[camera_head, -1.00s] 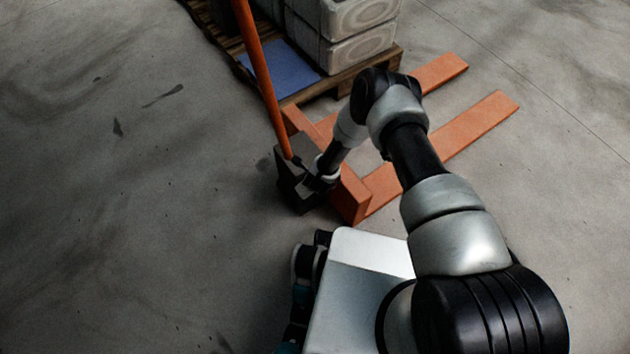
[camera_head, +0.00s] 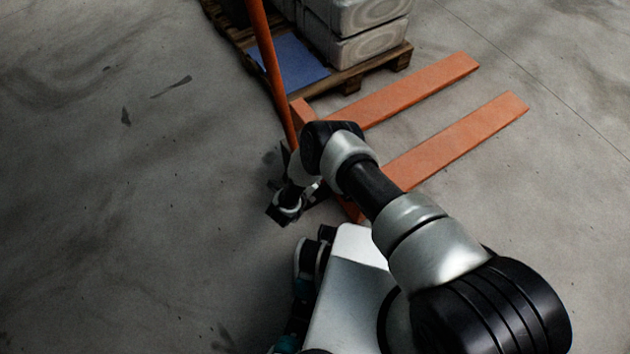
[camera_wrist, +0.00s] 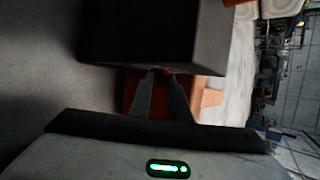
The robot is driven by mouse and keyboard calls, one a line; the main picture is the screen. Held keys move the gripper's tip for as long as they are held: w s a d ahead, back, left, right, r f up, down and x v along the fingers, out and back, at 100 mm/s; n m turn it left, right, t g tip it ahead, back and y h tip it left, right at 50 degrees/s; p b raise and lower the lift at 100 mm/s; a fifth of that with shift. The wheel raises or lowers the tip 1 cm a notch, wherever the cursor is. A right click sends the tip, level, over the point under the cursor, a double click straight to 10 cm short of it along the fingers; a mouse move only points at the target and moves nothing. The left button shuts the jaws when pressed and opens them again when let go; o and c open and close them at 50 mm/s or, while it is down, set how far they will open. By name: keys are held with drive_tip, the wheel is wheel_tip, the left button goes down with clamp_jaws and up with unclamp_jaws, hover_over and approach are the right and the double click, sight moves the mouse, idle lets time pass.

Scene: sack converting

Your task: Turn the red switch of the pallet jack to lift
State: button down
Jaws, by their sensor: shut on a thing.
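The orange pallet jack (camera_head: 455,136) stands on the floor with its two forks pointing to the upper right and its long handle (camera_head: 270,75) rising at the left. Its dark housing (camera_wrist: 150,30) fills the upper middle of the wrist view. The red switch (camera_wrist: 163,71) shows as a small red spot at the lower edge of that housing, between my fingertips. My gripper (camera_wrist: 160,76) is shut on it, with both fingers close together at the tips. In the head view my own arm hides most of the housing, the switch and the fingers.
A wooden pallet (camera_head: 352,76) carries stacked pale sacks (camera_head: 365,45) and a blue sheet (camera_head: 298,60), just behind the jack. The concrete floor is clear at left and right. Shelving (camera_wrist: 290,60) shows sideways at the right of the wrist view.

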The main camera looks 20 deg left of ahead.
drive_tip(key=shift+w, duration=0.2)
drive_tip(key=c, duration=1.9)
unclamp_jaws()
drive_tip(key=shift+f, duration=0.1)
drive_tip(key=shift+o, duration=0.2)
drive_tip(key=p+v, duration=0.5)
drive_tip(key=v, duration=1.2)
drive_tip(key=shift+s+p, duration=0.2)
drive_tip(key=shift+p, duration=0.15)
